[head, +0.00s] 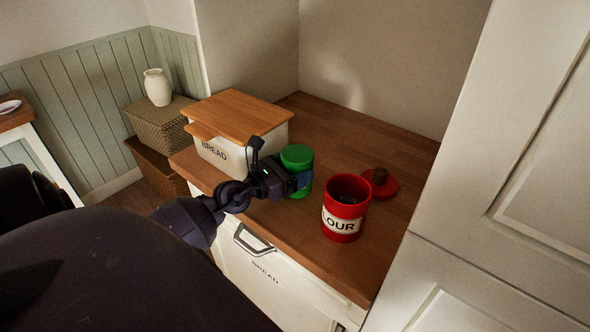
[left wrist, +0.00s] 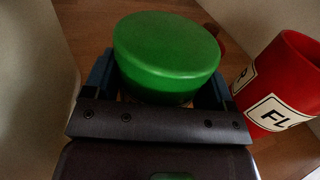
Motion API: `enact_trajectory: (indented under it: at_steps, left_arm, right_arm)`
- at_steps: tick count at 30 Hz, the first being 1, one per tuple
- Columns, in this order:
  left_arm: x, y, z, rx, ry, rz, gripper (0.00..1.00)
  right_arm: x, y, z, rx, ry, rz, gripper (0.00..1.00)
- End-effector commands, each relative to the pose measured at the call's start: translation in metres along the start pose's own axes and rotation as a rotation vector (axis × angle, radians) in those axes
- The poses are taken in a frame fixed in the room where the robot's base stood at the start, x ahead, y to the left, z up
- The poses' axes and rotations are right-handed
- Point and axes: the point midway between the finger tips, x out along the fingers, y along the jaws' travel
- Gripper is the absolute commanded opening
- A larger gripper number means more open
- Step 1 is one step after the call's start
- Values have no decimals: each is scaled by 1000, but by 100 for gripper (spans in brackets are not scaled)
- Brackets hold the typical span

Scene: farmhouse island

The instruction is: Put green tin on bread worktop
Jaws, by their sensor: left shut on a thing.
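The green tin (head: 297,158) is at the wooden bread worktop (head: 376,142), between the bread bin and the red flour tin. My left gripper (head: 297,182) is shut on the green tin, reaching it from the front left. In the left wrist view the round green lid of the tin (left wrist: 167,50) shows between the two fingers of the gripper (left wrist: 158,88). The tin looks upright. Its base is partly hidden by the gripper, so I cannot tell whether it touches the wood. My right gripper is not in view.
The open red flour tin (head: 343,222) stands right of the green tin, its red lid (head: 379,184) behind it. The bread bin (head: 222,156) with a wooden lid stands left. A tall white cupboard (head: 500,170) bounds the right. The worktop's back is clear.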

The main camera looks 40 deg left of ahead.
Motion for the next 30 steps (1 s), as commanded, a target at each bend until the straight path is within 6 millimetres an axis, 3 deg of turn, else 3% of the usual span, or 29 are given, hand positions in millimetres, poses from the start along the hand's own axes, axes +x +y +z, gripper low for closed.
enact_trajectory:
  at_steps: [10, 11, 15, 26, 30]
  left_arm:
    - [0, 0, -2, 1, -2, 0, 47]
    - [0, 0, -3, 0, 0, 0, 79]
    - [0, 0, -2, 0, -1, -1, 100]
    - [-1, 0, 3, 0, -1, 0, 100]
    - [-19, 0, -2, 2, 4, -1, 100]
  right_arm:
    - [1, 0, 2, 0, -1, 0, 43]
    - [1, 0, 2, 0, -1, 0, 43]
    - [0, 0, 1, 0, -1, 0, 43]
    - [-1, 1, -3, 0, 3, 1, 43]
    - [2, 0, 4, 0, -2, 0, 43]
